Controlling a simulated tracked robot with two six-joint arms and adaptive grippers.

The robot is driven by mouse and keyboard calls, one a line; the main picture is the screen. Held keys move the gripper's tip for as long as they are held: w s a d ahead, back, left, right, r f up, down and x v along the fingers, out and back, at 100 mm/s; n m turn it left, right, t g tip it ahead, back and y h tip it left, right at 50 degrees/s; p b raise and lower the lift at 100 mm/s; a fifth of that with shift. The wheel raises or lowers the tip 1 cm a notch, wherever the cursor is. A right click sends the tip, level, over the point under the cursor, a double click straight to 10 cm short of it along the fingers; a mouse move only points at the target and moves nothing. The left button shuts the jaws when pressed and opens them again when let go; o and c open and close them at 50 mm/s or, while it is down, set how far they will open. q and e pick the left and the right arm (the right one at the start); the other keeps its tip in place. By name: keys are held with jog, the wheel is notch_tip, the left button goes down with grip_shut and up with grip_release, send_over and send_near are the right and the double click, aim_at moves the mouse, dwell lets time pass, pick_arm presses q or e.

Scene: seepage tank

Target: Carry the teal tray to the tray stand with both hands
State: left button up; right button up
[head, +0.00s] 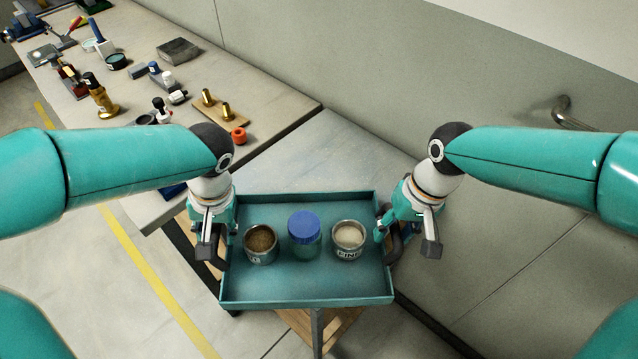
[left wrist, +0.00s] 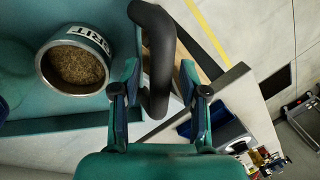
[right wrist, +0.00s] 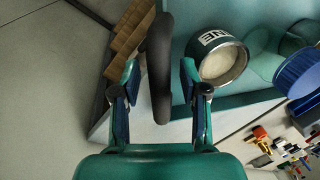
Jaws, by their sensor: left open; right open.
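The teal tray (head: 310,289) sits level below my two arms, carrying a tin of brown grit (head: 261,243), a blue-lidded jar (head: 304,229) and a tin of pale fine material (head: 348,240). Each short side has a dark handle. My left gripper (head: 213,240) is at the left handle; in the left wrist view its open fingers stand on either side of that handle (left wrist: 158,60). My right gripper (head: 406,232) is at the right handle; in the right wrist view its open fingers straddle that handle (right wrist: 160,70). I cannot make out the tray stand for certain.
A long workbench (head: 285,97) runs along the wall at upper left, with bottles, tools and a wooden block with brass pegs (head: 220,108). A wall rail (head: 572,114) is at the right. A yellow line (head: 150,270) marks open floor at left.

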jog(key=shift+r, duration=0.2)
pick_arm(q)
jog(key=v, duration=1.1)
jog(key=shift+r, duration=0.4)
pick_arm(e)
notch_tip(320, 180, up, 11)
jog(key=d, duration=0.2)
jog(key=shift+d+r, duration=0.15)
pick_arm(q)
jog(key=shift+w, duration=0.1)
